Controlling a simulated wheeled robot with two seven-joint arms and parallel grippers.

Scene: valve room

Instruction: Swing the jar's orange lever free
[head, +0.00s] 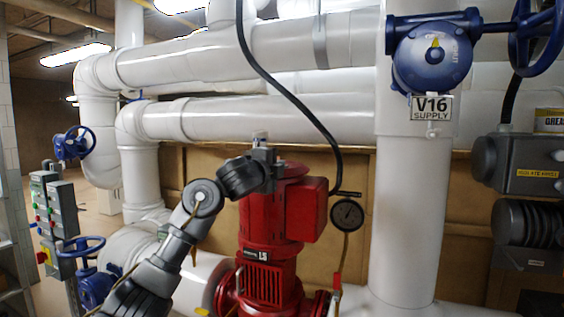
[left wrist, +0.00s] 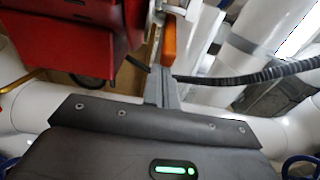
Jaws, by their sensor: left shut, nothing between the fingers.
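My left gripper (head: 263,150) is shut and empty, in front of the white pipes and just above the red pump in the head view. In the left wrist view, its closed fingers (left wrist: 165,85) point up the picture. An orange piece (left wrist: 169,42), which looks like the lever, stands upright just past the fingertips. I cannot tell whether the fingers touch it. Bright, shiny parts (left wrist: 190,12) show beside it, but I cannot make out the jar. The orange piece does not show clearly in the head view. My right gripper is not in view.
The red pump (head: 270,220) stands close below the left gripper. A black hose (head: 290,95) hangs to its right, near a round gauge (head: 347,214). A blue valve (head: 432,55) with a V16 tag is at upper right. Grey machinery (head: 525,165) fills the right edge.

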